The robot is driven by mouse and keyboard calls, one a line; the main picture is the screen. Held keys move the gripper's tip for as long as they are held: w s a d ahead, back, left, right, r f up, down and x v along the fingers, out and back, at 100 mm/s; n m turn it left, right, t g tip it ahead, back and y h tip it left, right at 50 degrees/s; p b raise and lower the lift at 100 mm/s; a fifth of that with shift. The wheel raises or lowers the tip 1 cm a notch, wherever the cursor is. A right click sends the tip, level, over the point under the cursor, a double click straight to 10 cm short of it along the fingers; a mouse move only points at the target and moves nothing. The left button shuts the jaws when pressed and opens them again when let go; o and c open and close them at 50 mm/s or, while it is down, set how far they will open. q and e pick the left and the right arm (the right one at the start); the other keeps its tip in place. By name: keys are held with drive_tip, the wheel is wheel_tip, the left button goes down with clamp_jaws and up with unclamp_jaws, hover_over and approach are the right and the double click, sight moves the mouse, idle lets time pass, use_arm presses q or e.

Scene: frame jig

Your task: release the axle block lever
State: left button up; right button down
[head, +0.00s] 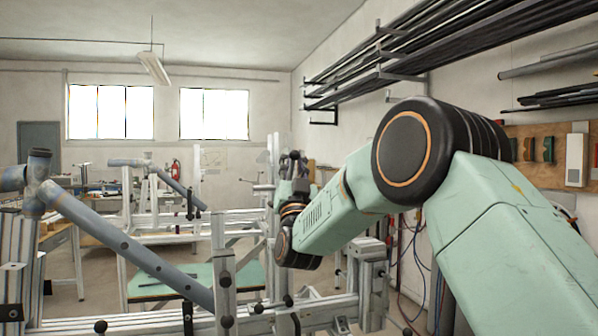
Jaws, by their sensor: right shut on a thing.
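My right gripper (291,160) is small in the head view, beyond my pale green forearm, with its dark fingers pointing up and away. It is shut beside an upright aluminium post (276,152) of the frame jig. What it grips is mostly hidden by the fingers and wrist; by its place it seems to be the axle block lever, though its shape and angle cannot be made out. The jig (222,262) is built of silver profiles with black knobs. A blue-grey frame tube (120,240) slopes across it from the left. My left gripper is out of view.
A green-topped table (190,281) stands low behind the jig's front rail. A rack of dark tubes (440,50) hangs on the right wall, above my right arm. Loose cables (412,265) hang at the right. Workbenches stand at the back left.

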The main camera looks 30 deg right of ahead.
drive_tip(key=shift+w+a+n+t+y+b, duration=0.1)
drive_tip(key=shift+a+n+t+y+b, duration=0.3)
drive_tip(key=shift+n+y, duration=0.75)
drive_tip(key=shift+w+a+n+t+y+p, duration=0.1)
drive_tip(key=shift+n+t+y, duration=0.5)
drive_tip(key=shift+n+y, duration=0.5)
drive_tip(key=shift+n, duration=0.35)
drive_tip(key=c, duration=1.5)
unclamp_jaws()
drive_tip(key=shift+c, duration=0.2)
drive_tip(key=shift+o, duration=0.5)
drive_tip(key=shift+f, duration=0.1)
drive_tip(key=v, duration=1.2)
